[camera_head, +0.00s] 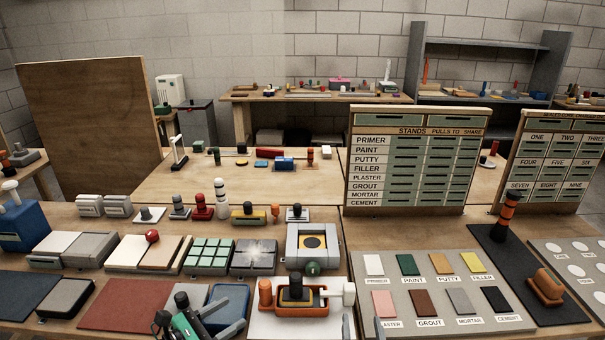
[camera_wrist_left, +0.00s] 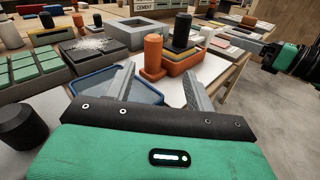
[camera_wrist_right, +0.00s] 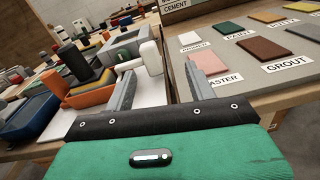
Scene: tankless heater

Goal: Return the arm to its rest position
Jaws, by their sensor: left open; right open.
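My left gripper (camera_head: 222,318) is low at the front of the near table in the head view, by a blue tray (camera_head: 229,296). In the left wrist view the left gripper (camera_wrist_left: 158,78) has its fingers apart, with nothing between them. An orange tray (camera_head: 291,306) holding a black-topped block stands just beyond. My right gripper (camera_head: 362,324) shows only as fingertips at the bottom edge of the head view. In the right wrist view the right gripper (camera_wrist_right: 162,75) is open and empty, near a white cylindrical piece (camera_wrist_right: 151,58). Both arms are mostly out of view.
A grey board (camera_head: 395,285) with coloured, labelled tiles lies right of the right gripper. Several tiled blocks (camera_head: 208,255) and a grey square frame (camera_head: 313,246) sit behind the grippers. A tall labelled sign board (camera_head: 408,196) stands at the back. Open floor (camera_wrist_left: 270,125) shows right in the left wrist view.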

